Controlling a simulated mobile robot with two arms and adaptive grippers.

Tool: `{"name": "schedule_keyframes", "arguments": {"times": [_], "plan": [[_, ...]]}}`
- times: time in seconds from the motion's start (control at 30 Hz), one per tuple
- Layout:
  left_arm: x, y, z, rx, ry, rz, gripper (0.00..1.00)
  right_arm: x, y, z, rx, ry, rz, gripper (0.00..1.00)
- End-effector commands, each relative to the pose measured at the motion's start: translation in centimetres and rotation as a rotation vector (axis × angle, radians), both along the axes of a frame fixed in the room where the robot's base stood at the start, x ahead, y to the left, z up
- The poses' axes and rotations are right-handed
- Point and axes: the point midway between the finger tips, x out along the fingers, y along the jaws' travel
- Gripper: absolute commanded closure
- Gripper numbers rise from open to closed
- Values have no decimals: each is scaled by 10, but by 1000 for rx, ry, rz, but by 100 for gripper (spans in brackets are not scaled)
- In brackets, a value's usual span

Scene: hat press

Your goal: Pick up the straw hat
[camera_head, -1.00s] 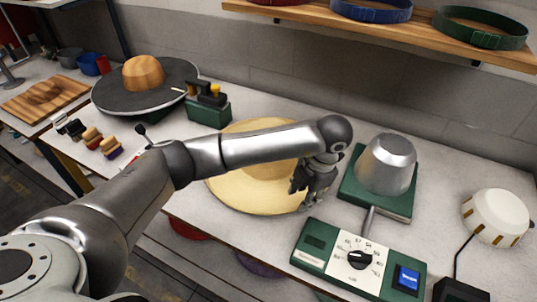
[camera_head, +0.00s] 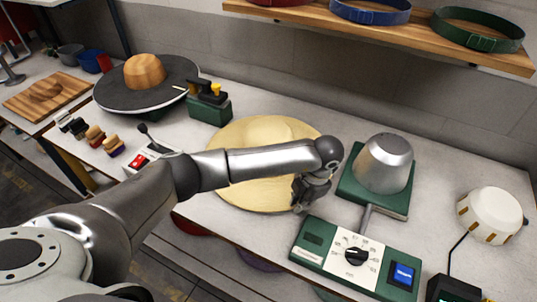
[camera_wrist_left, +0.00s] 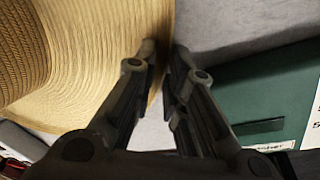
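The straw hat (camera_head: 232,178), pale yellow with a wide round brim and a low crown, is at the middle of the worktable, partly hidden by my left arm. My left gripper (camera_head: 302,204) is at the brim's right front edge, fingers pointing down. In the left wrist view the brim (camera_wrist_left: 90,60) fills the left side, and its edge runs between the fingertips (camera_wrist_left: 164,52). The fingers are close together, with the brim edge in the narrow gap. They look shut on it; the exact contact is hard to see. My right gripper is not in view.
A green control box with a dial (camera_head: 325,248) stands close in front right of the hat. A metal hat form on a green base (camera_head: 384,165) is to the right. A green device with a yellow knob (camera_head: 208,106) is behind left. A shelf (camera_head: 400,25) hangs above.

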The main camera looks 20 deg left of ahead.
Motion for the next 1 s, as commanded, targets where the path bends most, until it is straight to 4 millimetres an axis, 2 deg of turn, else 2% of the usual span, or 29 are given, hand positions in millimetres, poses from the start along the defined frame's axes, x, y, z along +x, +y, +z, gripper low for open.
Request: {"name": "schedule_keyframes", "arguments": {"times": [0.4,0.57,0.77,0.87,1.0], "plan": [[1,0,1,1,-2,0,100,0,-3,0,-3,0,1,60],[1,0,8,0,-2,0,100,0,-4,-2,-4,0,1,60],[1,-1,34,-1,-7,-2,100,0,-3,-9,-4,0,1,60],[-11,-12,48,-2,-6,-6,100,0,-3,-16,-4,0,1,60],[-31,-31,80,-4,-8,-9,100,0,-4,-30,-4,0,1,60]]}}
